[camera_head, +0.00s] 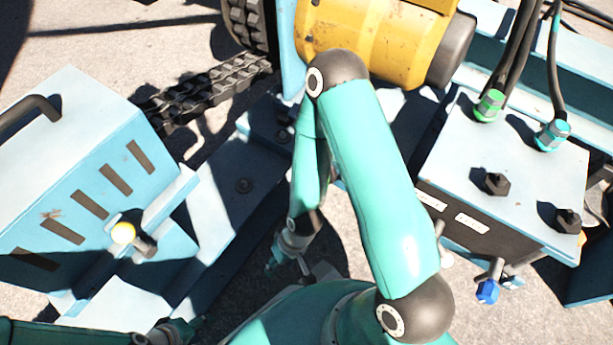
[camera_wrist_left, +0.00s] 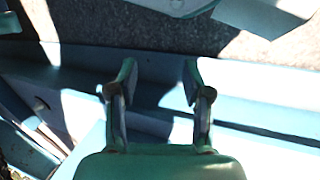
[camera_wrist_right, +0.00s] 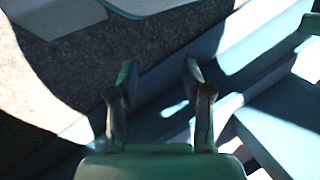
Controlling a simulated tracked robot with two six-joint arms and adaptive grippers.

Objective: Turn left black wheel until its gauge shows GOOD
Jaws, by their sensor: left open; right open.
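Two black, nut-shaped knobs stand on top of the pale blue box at the right in the head view; the left black wheel (camera_head: 495,184) appears to be the left one. On the box's dark front are two small pale labels or gauges, a left one (camera_head: 430,200) and a right one (camera_head: 472,222); their text is too small to read. My right gripper (camera_head: 272,263) is low near the middle, well left of the box, open and empty. My left gripper (camera_head: 195,322) is at the bottom left edge, partly cut off. Its fingers are apart and empty in the left wrist view (camera_wrist_left: 158,85).
The other black knob (camera_head: 567,221) stands right of the left one. Green (camera_head: 488,105) and teal (camera_head: 553,135) cable fittings rise behind them. A blue-tipped handle (camera_head: 487,290) juts below the box. A yellow drum (camera_head: 390,40) is at the top.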

